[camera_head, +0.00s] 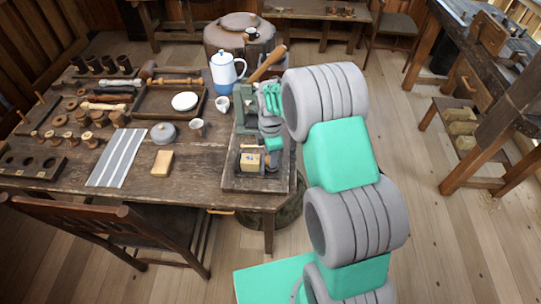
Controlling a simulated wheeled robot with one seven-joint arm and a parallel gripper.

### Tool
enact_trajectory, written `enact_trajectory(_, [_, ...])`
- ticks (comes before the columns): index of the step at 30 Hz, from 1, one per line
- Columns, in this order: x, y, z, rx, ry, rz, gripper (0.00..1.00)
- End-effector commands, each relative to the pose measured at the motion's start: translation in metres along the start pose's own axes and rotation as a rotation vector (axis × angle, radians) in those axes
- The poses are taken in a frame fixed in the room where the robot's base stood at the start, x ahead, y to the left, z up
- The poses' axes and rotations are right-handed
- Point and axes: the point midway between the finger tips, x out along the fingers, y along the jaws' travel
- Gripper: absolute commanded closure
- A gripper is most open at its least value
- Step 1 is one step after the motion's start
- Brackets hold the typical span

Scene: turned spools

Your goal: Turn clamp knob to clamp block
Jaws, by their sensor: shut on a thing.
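A small pale wooden block (250,161) with a dark mark sits in a dark clamp frame on the wooden tray (232,184) at the right of the workbench. My arm reaches over from the right and bends down to the tray. My gripper (267,153) is low at the right side of the block, shut. The clamp knob is mostly hidden by my gripper and too small to make out clearly; the gripper is at its place. I cannot tell whether the block is pressed tight.
A grey-green machine (244,108) stands on the tray behind the block, close to my wrist. A blue and white pot (224,72), cups and a striped cloth (118,157) lie left. Another wooden block (162,162) lies on the bench (205,180), whose front is clear.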

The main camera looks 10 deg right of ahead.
Motion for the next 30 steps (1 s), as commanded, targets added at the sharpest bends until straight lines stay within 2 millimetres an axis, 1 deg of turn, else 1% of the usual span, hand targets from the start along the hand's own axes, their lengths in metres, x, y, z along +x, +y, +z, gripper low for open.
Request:
enact_trajectory(5, [0.0007, 0.0004, 0.0000, 0.037, 0.000, 0.001, 1.00])
enact_trajectory(11, [0.0020, 0.0004, 0.0000, 0.141, 0.000, 0.001, 1.00])
enact_trajectory(17, [0.0026, 0.0006, 0.0000, 0.307, 0.000, 0.002, 1.00])
enact_trajectory(30, [0.0015, 0.0007, 0.0001, 0.724, 0.001, 0.002, 1.00])
